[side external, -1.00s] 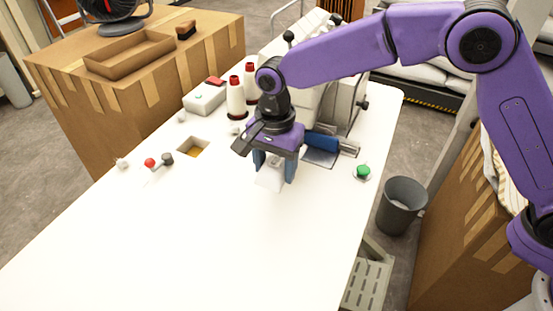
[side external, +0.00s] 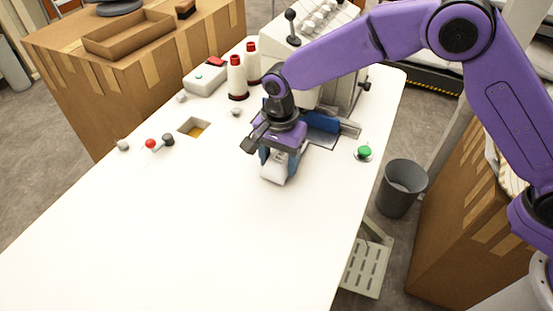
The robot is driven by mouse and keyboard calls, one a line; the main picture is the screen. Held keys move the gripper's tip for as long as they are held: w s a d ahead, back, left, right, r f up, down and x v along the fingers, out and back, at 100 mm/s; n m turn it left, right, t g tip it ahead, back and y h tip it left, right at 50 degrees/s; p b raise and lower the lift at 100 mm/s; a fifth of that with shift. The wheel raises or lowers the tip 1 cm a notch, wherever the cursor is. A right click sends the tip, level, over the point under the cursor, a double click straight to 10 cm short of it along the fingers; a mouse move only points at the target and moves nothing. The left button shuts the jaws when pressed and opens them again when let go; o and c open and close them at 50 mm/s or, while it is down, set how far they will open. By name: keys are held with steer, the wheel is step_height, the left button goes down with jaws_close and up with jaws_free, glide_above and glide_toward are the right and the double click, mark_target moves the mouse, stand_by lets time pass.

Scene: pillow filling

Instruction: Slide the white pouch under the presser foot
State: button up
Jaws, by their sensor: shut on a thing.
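The white pouch (side external: 276,172) is in my gripper (side external: 281,163), just above or on the white table; I cannot tell if it touches. My gripper is shut on the pouch, with its blue fingers on either side of it. The sewing machine (side external: 338,82) stands behind my gripper, partly covered by my arm. A blue part (side external: 322,122) and a metal plate (side external: 322,140) of the machine show to the right of my gripper. The presser foot itself is hidden or too small to make out.
Red-topped thread cones (side external: 237,78) stand left of the machine. A square opening (side external: 194,128) and a red knob (side external: 151,143) are on the left of the table (side external: 170,230). A green button (side external: 364,152) is at the right edge. The front of the table is clear.

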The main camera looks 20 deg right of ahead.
steer(key=shift+w+d, duration=1.8)
steer(key=shift+w, duration=0.05)
steer(key=shift+f, duration=0.3)
steer(key=o, duration=1.1)
steer(key=shift+s+a+r, duration=0.2)
steer(key=shift+r, duration=0.8)
steer(key=shift+s+a+r, duration=0.25)
steer(key=shift+r, duration=0.7)
steer(key=shift+s+a+r, duration=0.2)
steer(key=shift+r, duration=0.9)
